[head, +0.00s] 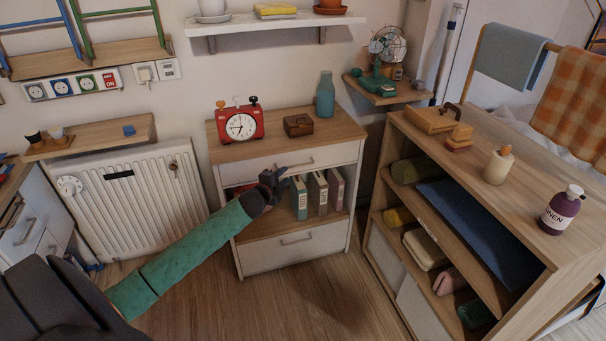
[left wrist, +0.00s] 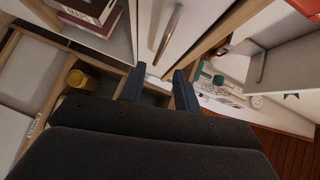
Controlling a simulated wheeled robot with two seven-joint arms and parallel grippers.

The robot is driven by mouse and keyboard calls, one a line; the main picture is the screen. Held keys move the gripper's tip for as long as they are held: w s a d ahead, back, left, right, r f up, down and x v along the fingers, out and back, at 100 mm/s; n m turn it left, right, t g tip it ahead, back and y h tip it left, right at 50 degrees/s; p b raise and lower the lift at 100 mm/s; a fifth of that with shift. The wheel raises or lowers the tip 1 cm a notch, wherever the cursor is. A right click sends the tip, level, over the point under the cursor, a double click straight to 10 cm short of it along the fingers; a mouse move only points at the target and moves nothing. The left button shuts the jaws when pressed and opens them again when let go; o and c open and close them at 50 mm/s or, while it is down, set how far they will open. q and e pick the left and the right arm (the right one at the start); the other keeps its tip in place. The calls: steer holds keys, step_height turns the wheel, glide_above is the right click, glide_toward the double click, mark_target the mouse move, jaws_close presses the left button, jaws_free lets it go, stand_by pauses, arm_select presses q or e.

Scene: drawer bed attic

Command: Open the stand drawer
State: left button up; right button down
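The wooden stand (head: 352,132) has a white top drawer (head: 335,155) with a bar handle (head: 298,164) and a white bottom drawer (head: 320,245) with a bar handle (head: 296,240). Both drawer fronts look shut. An open shelf with binders (head: 318,192) lies between them. My left gripper (head: 277,178) is just in front of the stand, slightly below and left of the top handle. In the left wrist view its fingers (left wrist: 157,86) are apart with nothing gripped between them. A bar handle (left wrist: 166,30) on a white front lies beyond the fingertips, apart from them. My right gripper is not in view.
A red alarm clock (head: 240,123), a small wooden box (head: 298,125) and a teal bottle (head: 325,95) stand on top. A white radiator (head: 145,200) is left of the stand. A wooden shelf unit (head: 480,190) stands at the right. Floor before the stand is clear.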

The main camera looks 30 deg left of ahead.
arm_select(q)
steer(key=w+f, duration=0.1)
steer(key=w, duration=0.6)
steer(key=shift+w+a, duration=0.3)
steer(key=shift+f, duration=0.1)
steer(key=shift+c, duration=0.4)
jaws_close()
